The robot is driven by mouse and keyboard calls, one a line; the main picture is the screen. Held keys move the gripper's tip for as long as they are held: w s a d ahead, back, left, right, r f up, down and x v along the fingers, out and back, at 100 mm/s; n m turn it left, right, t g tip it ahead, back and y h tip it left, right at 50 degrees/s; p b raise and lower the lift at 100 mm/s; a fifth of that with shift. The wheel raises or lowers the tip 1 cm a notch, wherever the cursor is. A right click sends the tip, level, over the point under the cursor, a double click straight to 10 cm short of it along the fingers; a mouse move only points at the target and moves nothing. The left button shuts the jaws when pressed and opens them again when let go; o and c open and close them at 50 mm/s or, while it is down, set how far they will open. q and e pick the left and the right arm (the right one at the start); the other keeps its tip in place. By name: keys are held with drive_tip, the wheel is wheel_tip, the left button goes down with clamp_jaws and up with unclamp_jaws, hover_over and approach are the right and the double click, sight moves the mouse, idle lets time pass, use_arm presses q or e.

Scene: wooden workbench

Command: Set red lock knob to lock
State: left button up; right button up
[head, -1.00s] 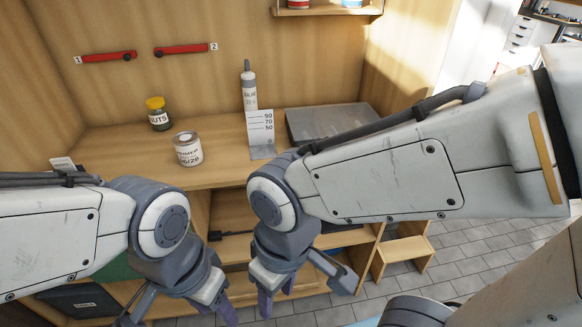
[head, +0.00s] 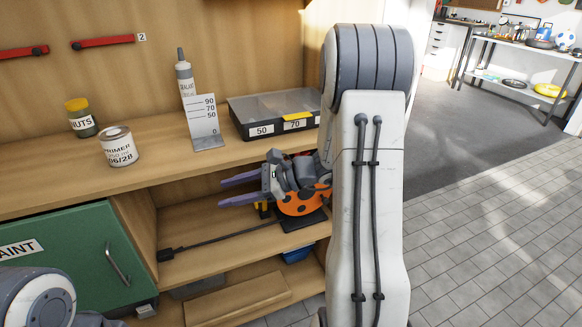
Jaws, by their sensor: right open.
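An orange tool (head: 302,206) with dark spots sits on a black base on the middle shelf under the bench top. My right arm and gripper partly cover it. I cannot make out a red lock knob for certain. My right gripper (head: 239,190) is open, with its two purple fingers pointing left over the shelf in front of the tool. I see nothing between the fingers. Only part of my left arm shows at the lower left, and its gripper is out of view.
A black cord with a plug (head: 166,255) lies along the shelf (head: 205,222). On the bench top stand a nuts jar (head: 83,122), a primer can (head: 119,149), a sealant tube (head: 185,78), a scale card (head: 203,121) and a lidded case (head: 262,110). A green cabinet door (head: 70,260) is left.

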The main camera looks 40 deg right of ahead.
drive_tip(key=w+d+f+m+t+h+b, duration=0.1)
drive_tip(key=d+m+t+h, duration=0.15)
drive_tip(key=d, duration=0.45)
drive_tip(key=w+d+f+m+t+h+b, duration=0.1)
drive_tip(key=d+f+m+t, duration=0.2)
drive_tip(key=d, duration=0.4)
drive_tip(key=m+t+h, duration=0.4)
drive_tip(key=m+h, duration=0.2)
drive_tip(key=m, duration=0.1)
approach(299, 155)
drive_tip(key=w, duration=0.7)
drive_tip(key=w+a, duration=0.1)
drive_tip(key=w, duration=0.2)
drive_tip(key=shift+w+r+b, duration=0.1)
drive_tip(key=shift+r+b, duration=0.1)
drive_tip(key=shift+b, duration=0.2)
drive_tip(key=shift+w, duration=0.5)
use_arm(q)
wheel_tip(299, 155, down, 4)
drive_tip(key=shift+f, duration=0.1)
use_arm(e)
clamp_jaws()
